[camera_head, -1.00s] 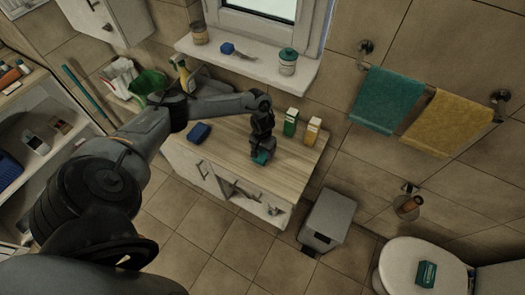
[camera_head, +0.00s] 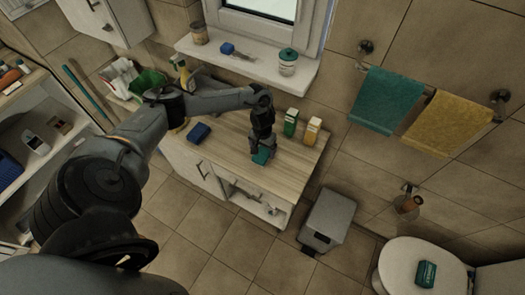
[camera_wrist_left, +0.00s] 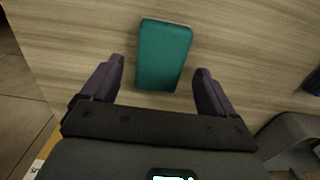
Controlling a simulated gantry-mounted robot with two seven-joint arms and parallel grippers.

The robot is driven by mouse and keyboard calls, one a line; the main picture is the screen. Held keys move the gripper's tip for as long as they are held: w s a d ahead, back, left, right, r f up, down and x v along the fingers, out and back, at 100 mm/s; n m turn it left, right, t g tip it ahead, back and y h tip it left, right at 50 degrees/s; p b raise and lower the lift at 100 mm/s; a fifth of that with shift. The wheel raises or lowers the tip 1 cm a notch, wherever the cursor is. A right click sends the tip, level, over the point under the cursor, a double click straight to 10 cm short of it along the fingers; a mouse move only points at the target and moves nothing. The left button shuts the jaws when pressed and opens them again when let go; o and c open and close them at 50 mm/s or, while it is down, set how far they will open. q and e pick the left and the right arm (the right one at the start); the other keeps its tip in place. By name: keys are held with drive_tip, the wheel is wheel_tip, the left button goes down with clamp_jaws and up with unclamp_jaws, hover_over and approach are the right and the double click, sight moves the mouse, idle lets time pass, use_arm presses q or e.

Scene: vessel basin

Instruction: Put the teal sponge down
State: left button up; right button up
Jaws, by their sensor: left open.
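The teal sponge (camera_head: 262,156) lies on the wooden counter (camera_head: 297,165), below my left gripper (camera_head: 261,151). In the left wrist view the sponge (camera_wrist_left: 163,54) lies flat on the wood, mostly beyond the fingertips. My left gripper (camera_wrist_left: 160,76) is open there, with one finger on each side of the sponge's near end and a gap on both sides. My right gripper is in neither view.
A blue sponge (camera_head: 199,132) lies on the counter to the left. A green carton (camera_head: 291,122) and an orange-and-white carton (camera_head: 313,130) stand at the counter's back right. A grey bin (camera_head: 327,219) stands on the floor. The counter's front right is clear.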

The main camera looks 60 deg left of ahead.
sight(262, 153)
use_arm(q)
wheel_tip(262, 153, up, 9)
drive_tip(key=w+d+f+m+t+h, duration=0.1)
drive_tip(key=d+f+m+t, duration=0.15)
drive_tip(key=d, duration=0.75)
drive_tip(key=d+f+m+t+h, duration=0.1)
drive_tip(key=d+m, duration=0.3)
drive_tip(key=d, duration=0.5)
drive_tip(key=w+d+f+m+t, duration=0.1)
drive_tip(key=d+m+t, duration=0.15)
drive_tip(key=d, duration=0.75)
drive_tip(key=s+d+r, duration=0.4)
drive_tip(key=d, duration=0.1)
drive_tip(key=s+a+r+g+y, duration=0.1)
drive_tip(key=s+a+r, duration=0.1)
drive_tip(key=s, duration=0.4)
drive_tip(key=s+a+r+g, duration=0.1)
drive_tip(key=s+a, duration=0.3)
drive_tip(key=s, duration=0.3)
drive_tip(key=shift+a+r+n+y+p, duration=0.15)
drive_tip(key=shift+r+n+y+p, duration=0.15)
drive_tip(key=shift+r+y, duration=0.1)
